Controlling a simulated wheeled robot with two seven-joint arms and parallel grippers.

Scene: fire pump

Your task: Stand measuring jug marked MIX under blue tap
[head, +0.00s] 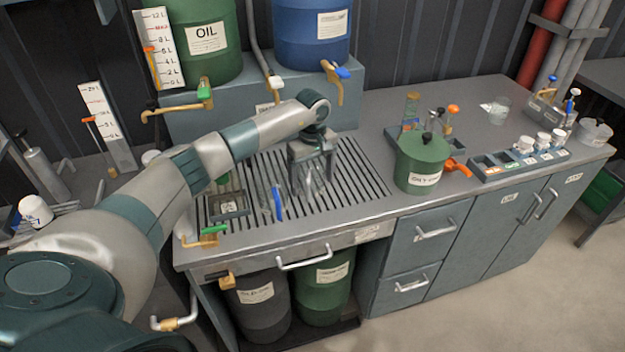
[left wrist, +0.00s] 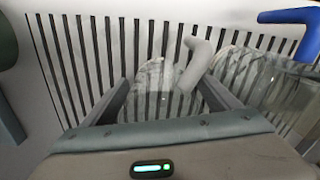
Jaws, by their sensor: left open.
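A clear jug (head: 316,186) stands on the slotted drain grille under my left gripper (head: 312,158). In the left wrist view my gripper (left wrist: 168,90) is open, and the clear jug (left wrist: 152,82) with a pale grey handle shows between and beyond its fingers. I cannot tell whether they touch it. A second clear jug (head: 268,190) with a blue handle stands to its left; it shows at the right in the left wrist view (left wrist: 285,95). No MIX mark is readable on either. The blue tap (head: 340,71) is on the blue drum (head: 312,45) behind. My right gripper is not in view.
The green OIL drum (head: 203,50) with a green tap (head: 204,89) stands back left. A small tray (head: 228,205) lies on the grille's left. A green can (head: 422,165) and a bottle rack (head: 520,160) stand right. The right front worktop is clear.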

